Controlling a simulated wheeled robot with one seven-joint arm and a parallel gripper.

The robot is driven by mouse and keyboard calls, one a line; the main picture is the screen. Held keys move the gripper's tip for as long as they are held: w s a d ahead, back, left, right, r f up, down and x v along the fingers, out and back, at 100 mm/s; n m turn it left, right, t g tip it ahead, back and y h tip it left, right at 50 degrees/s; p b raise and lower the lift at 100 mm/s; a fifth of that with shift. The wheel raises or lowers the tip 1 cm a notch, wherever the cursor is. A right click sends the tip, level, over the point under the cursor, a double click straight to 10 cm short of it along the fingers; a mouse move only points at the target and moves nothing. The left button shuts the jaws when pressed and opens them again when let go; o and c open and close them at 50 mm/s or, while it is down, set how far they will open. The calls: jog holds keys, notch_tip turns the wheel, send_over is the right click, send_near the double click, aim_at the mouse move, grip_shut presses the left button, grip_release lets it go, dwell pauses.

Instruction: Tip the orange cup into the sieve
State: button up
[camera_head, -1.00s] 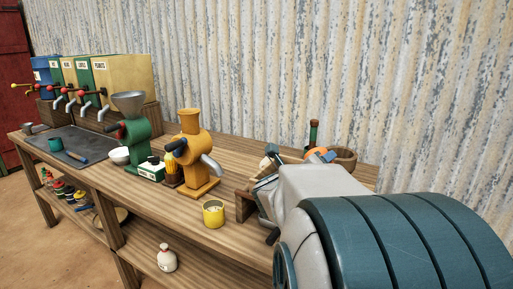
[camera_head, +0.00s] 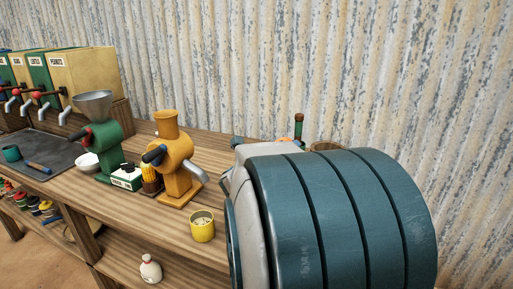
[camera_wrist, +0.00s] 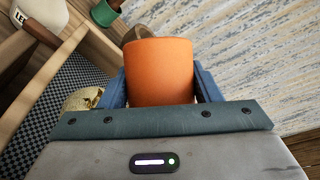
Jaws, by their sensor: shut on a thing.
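The orange cup (camera_wrist: 159,75) fills the middle of the wrist view, its side facing the camera. The blue fingers of my gripper (camera_wrist: 160,68) are shut on it, one on each side. The inside of the cup is hidden from view. A wooden frame with a dark checked mesh, which looks like the sieve (camera_wrist: 72,80), lies at the left of the wrist view, below and beside the cup. In the head view my arm covers the cup and the sieve.
A pale tan lump (camera_wrist: 84,97) shows beside my left finger. A green-and-brown object (camera_wrist: 104,12) stands beyond. The corrugated wall (camera_head: 370,70) is close behind. An orange grinder (camera_head: 177,160) and a yellow cup (camera_head: 202,226) stand on the bench left of my arm.

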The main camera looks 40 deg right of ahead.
jog(key=shift+w+d+f+n+g+y+p, duration=0.15)
jog(key=shift+w+n+g+y+p, duration=0.45)
jog(key=shift+p, duration=2.45)
jog(key=shift+w+d+n+g+y+p, duration=0.15)
jog(key=shift+w+n+g+y+p, duration=0.4)
jog(key=shift+p, duration=2.45)
jog(key=shift+s+n+p, duration=0.1)
jog(key=shift+n+p, duration=0.25)
jog(key=shift+p, duration=0.6)
jog(key=n+g+p, duration=0.1)
jog(key=p, duration=0.5)
jog(key=r+n+g+y+p, duration=0.1)
jog(key=p, duration=0.6)
jog(key=shift+w+d, duration=0.15)
jog(key=shift+w, duration=0.25)
jog(key=shift+y+p, duration=0.25)
jog(key=shift+p, duration=0.25)
